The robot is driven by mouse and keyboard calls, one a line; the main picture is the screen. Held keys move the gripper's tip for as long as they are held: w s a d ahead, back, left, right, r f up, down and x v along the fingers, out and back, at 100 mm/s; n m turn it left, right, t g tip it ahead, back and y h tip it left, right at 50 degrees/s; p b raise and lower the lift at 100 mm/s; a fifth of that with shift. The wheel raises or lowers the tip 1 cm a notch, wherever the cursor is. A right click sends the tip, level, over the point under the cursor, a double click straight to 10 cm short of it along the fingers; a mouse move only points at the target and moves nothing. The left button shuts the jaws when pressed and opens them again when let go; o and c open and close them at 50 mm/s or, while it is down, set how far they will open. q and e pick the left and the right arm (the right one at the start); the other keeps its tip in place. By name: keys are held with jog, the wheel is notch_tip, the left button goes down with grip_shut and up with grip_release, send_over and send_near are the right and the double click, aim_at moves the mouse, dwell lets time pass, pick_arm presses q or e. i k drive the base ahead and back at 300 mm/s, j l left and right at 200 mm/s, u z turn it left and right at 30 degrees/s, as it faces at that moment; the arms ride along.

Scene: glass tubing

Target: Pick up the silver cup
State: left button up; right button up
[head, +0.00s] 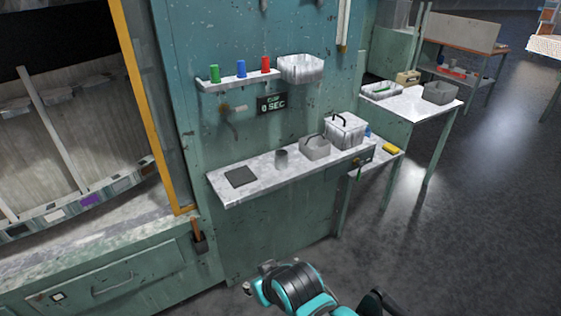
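The silver cup (281,159) is a small grey metal cylinder. It stands upright on the narrow wall shelf (245,200), between a flat dark pad and a grey open box. One of my arms shows at the bottom of the head view, teal and black, entering from the lower right. I take its end as my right gripper (258,281); it is small and partly hidden, and I cannot tell its opening. It is well below the shelf, away from the cup. My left gripper is not in view.
The dark pad (240,177) lies left of the cup. The grey box (315,147) and a white handled container (345,131) stand to its right. Green, blue and red cups stand on an upper shelf (240,83) beside a white bin (301,69). Open floor lies at right.

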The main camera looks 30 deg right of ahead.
aim_at(281, 160)
jog(key=i+l, duration=0.25)
jog(key=l, duration=0.15)
jog(key=i+l, duration=0.25)
jog(key=l, duration=0.15)
jog(key=i+l, duration=0.2)
jog(key=l, duration=0.15)
